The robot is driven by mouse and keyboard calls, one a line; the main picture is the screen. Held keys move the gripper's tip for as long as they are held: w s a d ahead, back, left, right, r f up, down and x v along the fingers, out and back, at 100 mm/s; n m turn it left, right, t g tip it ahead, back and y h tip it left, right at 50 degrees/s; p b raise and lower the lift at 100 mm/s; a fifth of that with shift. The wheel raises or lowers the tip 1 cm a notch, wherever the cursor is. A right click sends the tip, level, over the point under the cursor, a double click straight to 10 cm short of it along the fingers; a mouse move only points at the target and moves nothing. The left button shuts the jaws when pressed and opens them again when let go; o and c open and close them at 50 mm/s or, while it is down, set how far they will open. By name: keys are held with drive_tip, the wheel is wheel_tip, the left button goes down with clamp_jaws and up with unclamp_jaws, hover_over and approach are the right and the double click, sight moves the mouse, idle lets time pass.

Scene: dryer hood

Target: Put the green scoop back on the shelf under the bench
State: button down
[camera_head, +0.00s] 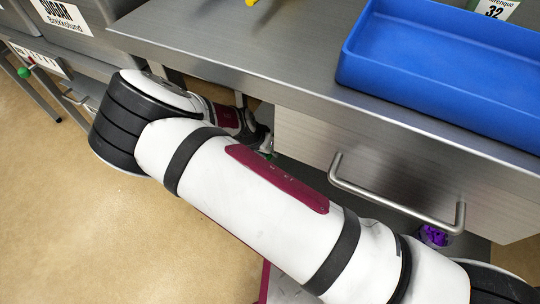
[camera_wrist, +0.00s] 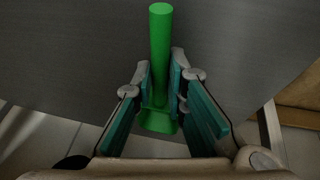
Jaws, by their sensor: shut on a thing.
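The green scoop (camera_wrist: 160,40) sits between the fingers of my gripper (camera_wrist: 161,85) in the wrist view. My gripper is shut on it, with a long round part pointing away from my palm and a flared part between the fingers. A flat dark grey surface (camera_wrist: 80,60), apparently the shelf under the bench, lies behind the scoop. I cannot tell whether they touch. In the head view my arm reaches under the edge of the steel bench (camera_head: 230,50). My gripper there is mostly hidden by the arm and bench, with only a little green showing.
A blue tray (camera_head: 440,65) stands on the bench. A drawer front (camera_head: 350,165) with a bar handle (camera_head: 395,203) is right of my forearm. A purple object (camera_head: 433,236) sits below the handle. A sugar bin (camera_head: 70,30) stands at upper left. Open floor (camera_head: 60,200) lies at left.

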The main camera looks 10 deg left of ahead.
drive_tip(key=f+b, duration=0.1)
drive_tip(key=w+f+b, duration=0.1)
drive_tip(key=f, duration=0.1)
drive_tip(key=shift+a+f, duration=0.15)
drive_tip(key=shift+f, duration=0.05)
drive_tip(key=c, duration=1.6)
unclamp_jaws()
drive_tip(key=shift+f, duration=0.1)
drive_tip(key=p+v, duration=0.5)
drive_tip(key=v, duration=0.8)
drive_tip(key=shift+r, duration=0.4)
